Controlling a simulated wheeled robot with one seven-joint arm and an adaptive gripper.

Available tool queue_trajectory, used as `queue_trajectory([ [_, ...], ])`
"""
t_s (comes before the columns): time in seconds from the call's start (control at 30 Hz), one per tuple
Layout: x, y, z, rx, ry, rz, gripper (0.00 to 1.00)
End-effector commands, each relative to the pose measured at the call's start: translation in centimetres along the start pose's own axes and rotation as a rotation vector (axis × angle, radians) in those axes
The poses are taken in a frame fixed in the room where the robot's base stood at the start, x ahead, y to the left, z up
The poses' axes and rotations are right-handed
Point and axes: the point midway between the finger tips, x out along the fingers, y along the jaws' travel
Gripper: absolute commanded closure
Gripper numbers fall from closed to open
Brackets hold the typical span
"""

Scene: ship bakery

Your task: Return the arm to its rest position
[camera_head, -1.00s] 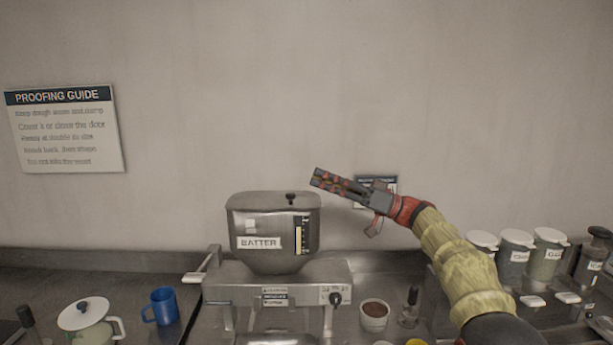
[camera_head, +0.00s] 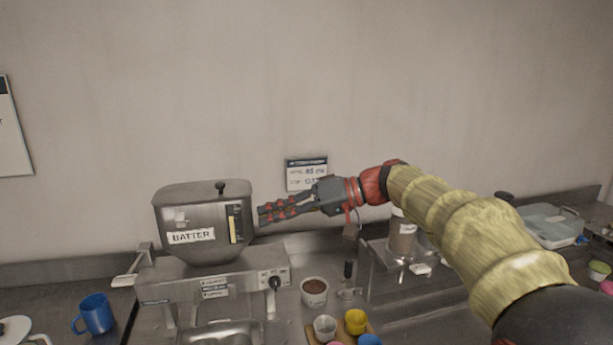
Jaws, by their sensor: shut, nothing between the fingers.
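My gripper (camera_head: 262,214) is shut and empty. It points left in the air, in front of the wall and just right of the batter hopper (camera_head: 203,222) in the picture. I cannot tell whether it touches the hopper; it looks apart from it. My arm, in a yellow sleeve, reaches in from the lower right and hides part of the counter and the canisters there.
The hopper sits on a steel machine (camera_head: 215,283) with a lever at its left. A blue mug (camera_head: 94,314), a bowl of dark stuff (camera_head: 314,293), small coloured cups (camera_head: 355,321) and a canister (camera_head: 402,240) stand around. Air above is free.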

Motion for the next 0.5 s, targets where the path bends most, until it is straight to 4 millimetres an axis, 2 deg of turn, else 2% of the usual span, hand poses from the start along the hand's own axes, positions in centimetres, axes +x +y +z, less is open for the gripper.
queue_trajectory([
  [0.03,-0.7,-0.8,2.0,0.031,-0.028,0.061,1.00],
  [0.27,-4.4,-1.4,12.3,0.185,-0.133,0.374,1.00],
  [0.5,-9.9,-1.2,23.8,0.288,-0.174,0.709,1.00],
])
